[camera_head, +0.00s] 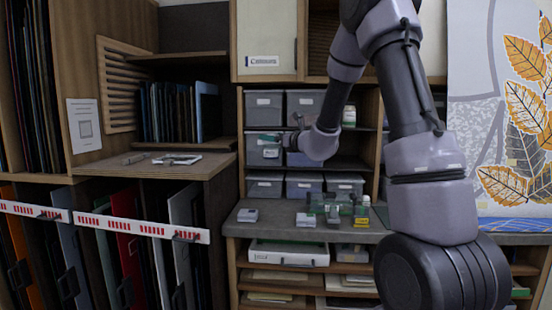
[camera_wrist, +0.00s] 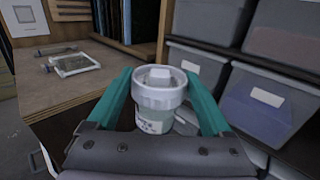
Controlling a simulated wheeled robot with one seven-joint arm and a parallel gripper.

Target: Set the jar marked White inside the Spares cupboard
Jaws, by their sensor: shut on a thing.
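My gripper (camera_wrist: 160,97) is shut on a white jar (camera_wrist: 159,90), held upright between its two teal fingers. The jar has a pale lid and small dark print on its side, too small to read. In the head view my gripper (camera_head: 270,139) is in front of the grey bins, left of centre, and the jar is hard to make out there. A cream cupboard door (camera_head: 264,40) at the top bears a label (camera_head: 262,61) that seems to read Colours. No label reading Spares can be made out.
Grey bins (camera_head: 264,187) fill shelves behind my gripper. A wooden ledge (camera_head: 150,170) with metal tools is at left, above a rack with a red-and-white strip (camera_head: 110,222). Small items stand on the grey counter (camera_head: 280,226). A leaf-patterned panel (camera_head: 500,110) is at right.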

